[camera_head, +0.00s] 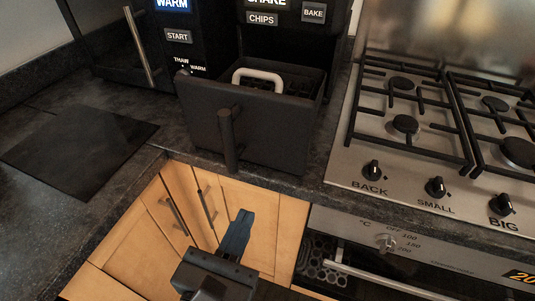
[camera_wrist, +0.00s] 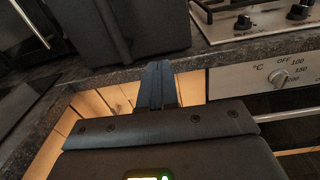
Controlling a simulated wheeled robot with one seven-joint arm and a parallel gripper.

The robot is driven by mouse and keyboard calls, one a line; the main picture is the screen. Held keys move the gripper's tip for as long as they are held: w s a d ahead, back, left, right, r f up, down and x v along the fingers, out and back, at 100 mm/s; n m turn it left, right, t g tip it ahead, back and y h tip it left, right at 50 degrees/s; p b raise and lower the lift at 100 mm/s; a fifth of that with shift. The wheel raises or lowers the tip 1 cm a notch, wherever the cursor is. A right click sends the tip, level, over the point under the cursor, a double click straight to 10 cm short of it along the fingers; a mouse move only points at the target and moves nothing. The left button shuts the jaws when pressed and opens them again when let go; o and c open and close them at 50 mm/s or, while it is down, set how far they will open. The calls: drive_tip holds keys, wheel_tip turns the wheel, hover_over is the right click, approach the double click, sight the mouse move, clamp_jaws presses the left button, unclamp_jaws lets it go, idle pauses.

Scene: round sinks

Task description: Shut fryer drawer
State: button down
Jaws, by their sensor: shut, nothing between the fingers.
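The fryer drawer (camera_head: 255,135) is a dark box pulled out from the front of the air fryer, standing open over the countertop edge. A dark vertical handle (camera_head: 228,140) is on its front. A light-coloured loop (camera_head: 258,78) shows inside the drawer. My gripper (camera_head: 242,218) is shut and empty, below and in front of the drawer, apart from it. In the wrist view my shut fingers (camera_wrist: 158,68) point forward at the counter edge, with the dark drawer (camera_wrist: 155,25) just beyond and above them.
The gas hob (camera_head: 420,110) and the oven (camera_head: 400,255) with its knobs are at the right. Wooden cupboards (camera_head: 265,220) are under the counter (camera_head: 65,215). A flat dark panel (camera_head: 80,150) lies at the left. A black appliance with a metal handle (camera_head: 138,45) stands behind it.

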sight(303, 82)
drive_tip(key=shift+h, duration=0.4)
drive_tip(key=x, duration=0.4)
drive_tip(key=r+p+x, duration=0.1)
drive_tip(key=x, duration=0.3)
drive_tip(key=a+r+x, duration=0.1)
drive_tip(key=x, duration=0.4)
drive_tip(key=shift+w, duration=0.25)
drive_tip(key=shift+p, duration=0.3)
drive_tip(key=shift+w+d, duration=0.1)
drive_tip(key=shift+w, duration=0.45)
drive_tip(key=x, duration=2.3)
drive_tip(key=shift+w+d+b, duration=0.1)
drive_tip(key=shift+w+b, duration=0.2)
drive_tip(key=shift+w, duration=0.05)
drive_tip(key=shift+s+r, duration=0.1)
drive_tip(key=shift+s, duration=0.1)
